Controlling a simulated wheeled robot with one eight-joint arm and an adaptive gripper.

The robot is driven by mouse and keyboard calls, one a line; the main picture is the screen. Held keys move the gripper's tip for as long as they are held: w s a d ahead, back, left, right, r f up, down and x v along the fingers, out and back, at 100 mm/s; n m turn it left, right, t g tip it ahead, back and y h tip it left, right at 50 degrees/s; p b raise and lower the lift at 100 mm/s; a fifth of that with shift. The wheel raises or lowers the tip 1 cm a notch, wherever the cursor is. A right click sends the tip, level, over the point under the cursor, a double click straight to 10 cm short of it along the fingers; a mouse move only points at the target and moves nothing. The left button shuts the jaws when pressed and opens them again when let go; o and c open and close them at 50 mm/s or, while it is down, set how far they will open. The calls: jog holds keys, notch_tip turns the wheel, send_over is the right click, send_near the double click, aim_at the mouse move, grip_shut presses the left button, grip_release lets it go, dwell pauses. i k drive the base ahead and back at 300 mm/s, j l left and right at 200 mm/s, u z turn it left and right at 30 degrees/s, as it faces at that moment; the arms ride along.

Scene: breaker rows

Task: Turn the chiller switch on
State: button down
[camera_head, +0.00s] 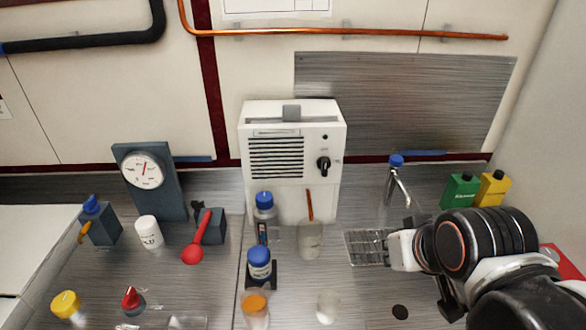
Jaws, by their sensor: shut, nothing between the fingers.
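The chiller appears to be the white upright box (290,160) with a dark vent grille, standing at the back middle of the bench. Its switch looks like the black rotary knob (323,164) on the right side of its front. A small dark dot is above the knob. The knob's pointer looks near upright, but its markings are too small to read. My gripper (390,250) is at the right, below and to the right of the knob and apart from it. It is shut and empty, pointing left. My wrist hides part of the bench behind it.
A beaker with a brown stick (310,240) and a blue-capped bottle (264,215) stand before the chiller. A wire rack (365,247) is beside my gripper. A gauge (143,170) is left.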

aim_at(324, 163)
jog(key=j+z, duration=0.2)
jog(key=j, duration=0.3)
jog(key=k+j+z, duration=0.2)
jog(key=j, duration=0.25)
jog(key=j+z, duration=0.2)
jog(key=j, duration=0.3)
